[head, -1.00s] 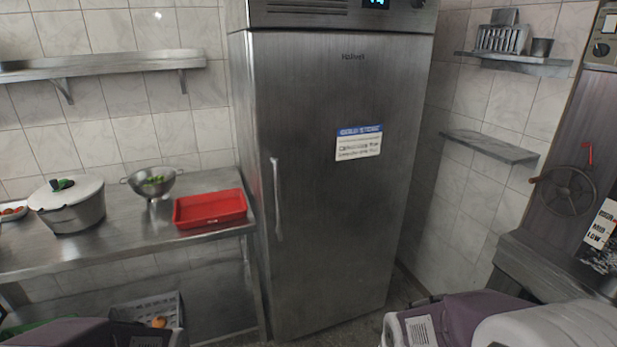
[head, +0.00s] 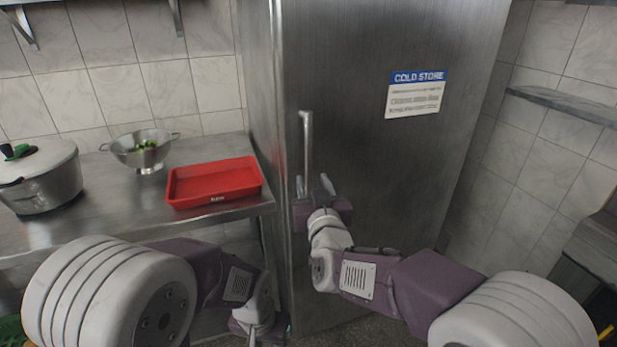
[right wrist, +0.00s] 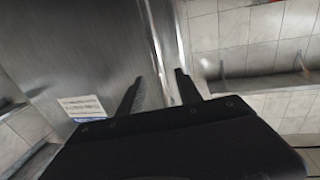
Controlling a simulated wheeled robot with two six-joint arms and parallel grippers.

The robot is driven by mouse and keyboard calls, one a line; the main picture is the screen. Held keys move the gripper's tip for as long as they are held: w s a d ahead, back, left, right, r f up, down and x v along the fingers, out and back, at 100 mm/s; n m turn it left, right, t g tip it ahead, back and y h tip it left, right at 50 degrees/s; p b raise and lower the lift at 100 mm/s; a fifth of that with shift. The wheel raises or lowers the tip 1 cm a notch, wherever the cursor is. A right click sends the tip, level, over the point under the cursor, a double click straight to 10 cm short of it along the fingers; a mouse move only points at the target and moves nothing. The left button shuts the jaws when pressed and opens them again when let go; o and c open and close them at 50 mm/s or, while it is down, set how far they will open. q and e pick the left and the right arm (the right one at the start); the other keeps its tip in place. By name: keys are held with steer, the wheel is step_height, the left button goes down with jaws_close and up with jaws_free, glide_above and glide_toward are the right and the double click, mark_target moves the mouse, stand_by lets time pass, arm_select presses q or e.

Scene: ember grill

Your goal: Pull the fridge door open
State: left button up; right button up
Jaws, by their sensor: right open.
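The steel fridge door (head: 400,190) is closed, with a "COLD STORE" label (head: 415,94) on it. Its vertical bar handle (head: 306,140) is near the door's left edge. My right gripper (head: 314,186) is open at the handle's lower part, one finger on each side of the bar in the head view. In the right wrist view the right gripper's fingers (right wrist: 158,90) are apart, with the handle (right wrist: 157,45) running between them. Contact cannot be made out. My left gripper (head: 260,328) hangs low at the bottom edge, its fingers not clearly visible.
A steel counter (head: 110,205) stands left of the fridge, close to the door's left side. It carries a red tray (head: 213,183), a colander (head: 143,150) and a lidded pot (head: 40,180). A wall shelf (head: 565,103) and a steel unit (head: 590,250) are at the right.

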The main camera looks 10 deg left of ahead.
mark_target(309, 167)
steer(key=p+x, duration=0.1)
steer(key=x, duration=0.8)
steer(key=shift+w+d, duration=0.1)
jaws_close()
stand_by(1.1)
